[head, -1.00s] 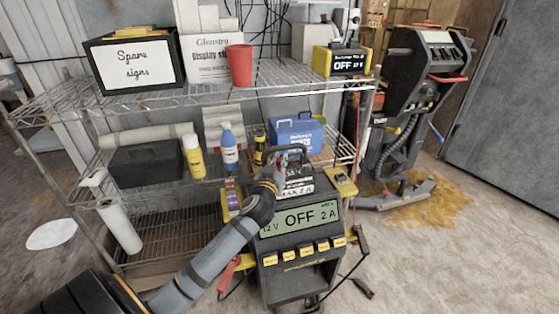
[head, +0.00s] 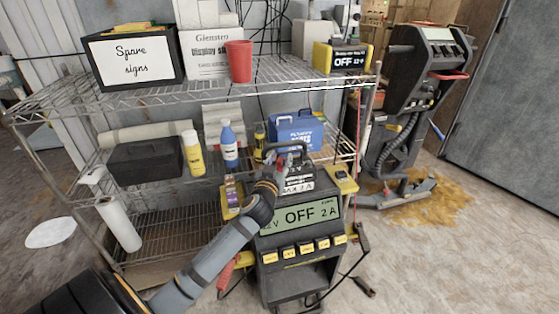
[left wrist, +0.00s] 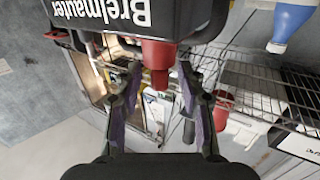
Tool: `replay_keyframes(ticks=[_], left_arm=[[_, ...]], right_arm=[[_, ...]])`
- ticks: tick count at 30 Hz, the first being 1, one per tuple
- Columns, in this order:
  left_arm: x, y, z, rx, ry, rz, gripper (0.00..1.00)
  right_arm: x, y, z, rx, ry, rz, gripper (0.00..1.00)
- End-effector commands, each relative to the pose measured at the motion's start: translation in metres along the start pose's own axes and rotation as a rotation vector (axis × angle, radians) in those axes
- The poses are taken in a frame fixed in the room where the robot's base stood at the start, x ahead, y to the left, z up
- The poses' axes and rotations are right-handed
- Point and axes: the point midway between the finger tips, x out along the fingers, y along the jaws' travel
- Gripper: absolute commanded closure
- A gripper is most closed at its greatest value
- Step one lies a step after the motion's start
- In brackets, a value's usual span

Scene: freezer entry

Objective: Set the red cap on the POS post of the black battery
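The black battery (head: 298,172) stands on top of the charger, its handle upward. In the left wrist view the battery (left wrist: 160,18) hangs in from the top with its lettering upside down. The red cap (left wrist: 156,58) is at the battery's edge, with a narrower stub pointing toward me; I cannot tell whether it is fully seated on the POS post. My left gripper (left wrist: 160,72) is open, one finger on each side of the cap, with small gaps. In the head view the left gripper (head: 277,168) is at the battery's near left side and hides the post. My right gripper is not in view.
The charger (head: 302,216) with its OFF display stands below the battery. A wire shelf (head: 160,96) behind holds a red cup (head: 239,62), bottles and a blue case (head: 296,130). The floor at the right is mostly open.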

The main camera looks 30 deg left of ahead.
Motion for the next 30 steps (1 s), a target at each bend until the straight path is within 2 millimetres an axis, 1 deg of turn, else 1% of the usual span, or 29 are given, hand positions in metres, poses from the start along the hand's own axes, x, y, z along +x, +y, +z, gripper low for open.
replay_keyframes(ticks=[2,5,8,12,15,18,21,23,30], left_arm=[[-0.001,0.000,0.000,0.000,0.000,0.000,0.60],[-0.011,0.000,0.001,0.003,-0.001,0.001,0.60],[-0.032,0.000,0.001,0.003,-0.003,0.002,0.60],[-0.067,0.000,0.002,0.003,-0.003,0.003,0.60],[-0.090,0.000,0.002,0.003,-0.003,0.002,0.60],[-0.106,0.000,0.002,0.002,-0.003,0.001,0.60],[-0.116,0.000,0.001,0.000,-0.001,0.001,0.60],[-0.119,0.000,0.001,0.000,-0.001,0.000,0.60],[-0.120,0.000,0.000,-0.001,0.000,0.000,0.60]], right_arm=[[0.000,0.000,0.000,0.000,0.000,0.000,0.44],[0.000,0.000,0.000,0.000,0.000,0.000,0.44],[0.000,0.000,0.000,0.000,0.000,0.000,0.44],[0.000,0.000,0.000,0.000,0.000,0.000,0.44],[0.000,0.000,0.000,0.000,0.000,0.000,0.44],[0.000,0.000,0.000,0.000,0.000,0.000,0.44],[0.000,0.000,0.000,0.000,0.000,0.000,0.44],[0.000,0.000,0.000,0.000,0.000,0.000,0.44],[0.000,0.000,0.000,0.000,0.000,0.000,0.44]])
